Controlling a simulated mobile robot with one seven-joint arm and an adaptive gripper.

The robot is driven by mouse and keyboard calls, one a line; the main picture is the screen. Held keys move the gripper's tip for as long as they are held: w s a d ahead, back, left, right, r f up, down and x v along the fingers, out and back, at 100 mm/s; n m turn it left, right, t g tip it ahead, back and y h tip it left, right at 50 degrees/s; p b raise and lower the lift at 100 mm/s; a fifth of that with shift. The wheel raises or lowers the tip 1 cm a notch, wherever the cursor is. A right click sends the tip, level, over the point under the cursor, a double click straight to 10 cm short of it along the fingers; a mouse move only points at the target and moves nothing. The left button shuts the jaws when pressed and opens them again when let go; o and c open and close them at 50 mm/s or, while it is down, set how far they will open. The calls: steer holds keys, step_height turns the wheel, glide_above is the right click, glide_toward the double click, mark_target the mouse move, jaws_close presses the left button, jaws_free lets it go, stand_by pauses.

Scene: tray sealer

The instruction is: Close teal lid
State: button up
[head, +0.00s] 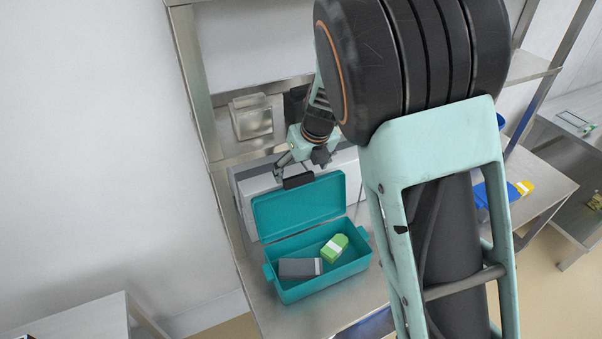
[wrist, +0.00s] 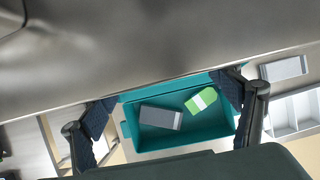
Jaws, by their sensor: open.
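The teal box (head: 322,285) sits on a metal surface with its teal lid (head: 300,208) standing up, open, along its back edge. A grey box and a green-and-white pack lie inside it. My gripper (head: 294,178) is at the top edge of the lid, slightly behind it; contact cannot be told. In the wrist view, the gripper (wrist: 170,100) has its two dark fingers spread wide with nothing between them. The teal box (wrist: 185,142) shows beyond the fingers, and the lid is hard to make out there.
A metal shelf (head: 245,157) with a clear container (head: 252,117) is above and behind the lid, close to my gripper. A large grey metal surface (wrist: 130,45) fills the top of the wrist view. A side table (head: 530,195) with blue and yellow items stands at right.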

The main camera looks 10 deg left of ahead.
mark_target(299, 176)
steer(key=shift+x, duration=1.8)
steer(key=c, duration=1.7)
